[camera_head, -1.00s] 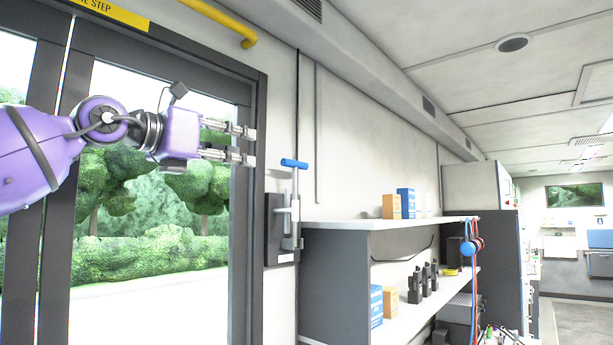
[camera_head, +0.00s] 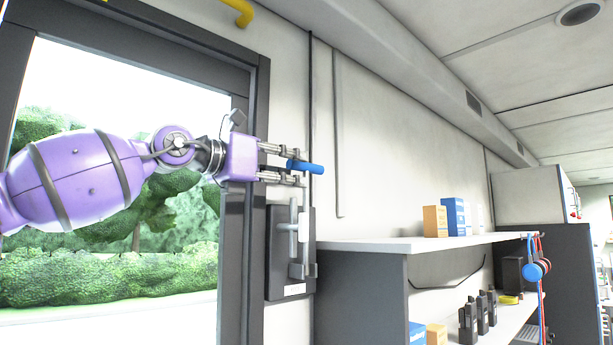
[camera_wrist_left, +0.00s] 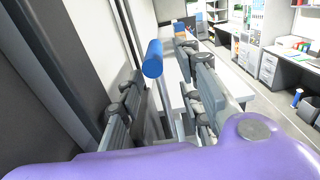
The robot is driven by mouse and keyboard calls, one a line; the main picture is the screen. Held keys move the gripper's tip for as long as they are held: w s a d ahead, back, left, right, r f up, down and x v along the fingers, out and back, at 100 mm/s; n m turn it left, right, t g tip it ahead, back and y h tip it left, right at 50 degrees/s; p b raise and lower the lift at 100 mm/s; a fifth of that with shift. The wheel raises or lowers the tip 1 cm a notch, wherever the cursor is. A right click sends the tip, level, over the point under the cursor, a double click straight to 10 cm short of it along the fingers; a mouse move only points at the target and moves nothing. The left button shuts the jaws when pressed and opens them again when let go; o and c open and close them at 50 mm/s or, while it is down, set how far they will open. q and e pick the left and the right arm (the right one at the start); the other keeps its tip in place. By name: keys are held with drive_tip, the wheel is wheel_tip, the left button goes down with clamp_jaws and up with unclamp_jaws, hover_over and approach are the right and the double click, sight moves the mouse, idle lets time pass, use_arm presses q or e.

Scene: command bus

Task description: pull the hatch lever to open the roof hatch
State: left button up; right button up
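The hatch lever is a grey rod with a blue crossbar handle (camera_head: 306,167) on top, on a dark wall plate (camera_head: 276,278) beside the door frame. My left gripper (camera_head: 301,166) is open, and its fingertips are at the height of the blue handle, one above and one below it in the head view. In the left wrist view the blue handle (camera_wrist_left: 153,60) shows in the gap between the two spread fingers (camera_wrist_left: 165,90). I cannot tell whether a finger touches it. The roof hatch is not identifiable. My right gripper is not in view.
A white-topped shelf unit (camera_head: 390,244) stands right of the lever, with orange (camera_head: 434,221) and blue boxes (camera_head: 453,215) on it. A glass door (camera_head: 105,80) is behind my left arm. The wall above the shelf is bare.

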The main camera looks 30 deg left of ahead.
sight(304, 175)
use_arm(q)
drive_tip(key=f+b+x, duration=0.1)
drive_tip(key=b+x, duration=0.1)
drive_tip(key=x, duration=0.4)
drive_tip(key=shift+a, duration=0.25)
drive_tip(key=shift+s+r, duration=0.15)
drive_tip(key=shift+r, duration=0.15)
clamp_jaws()
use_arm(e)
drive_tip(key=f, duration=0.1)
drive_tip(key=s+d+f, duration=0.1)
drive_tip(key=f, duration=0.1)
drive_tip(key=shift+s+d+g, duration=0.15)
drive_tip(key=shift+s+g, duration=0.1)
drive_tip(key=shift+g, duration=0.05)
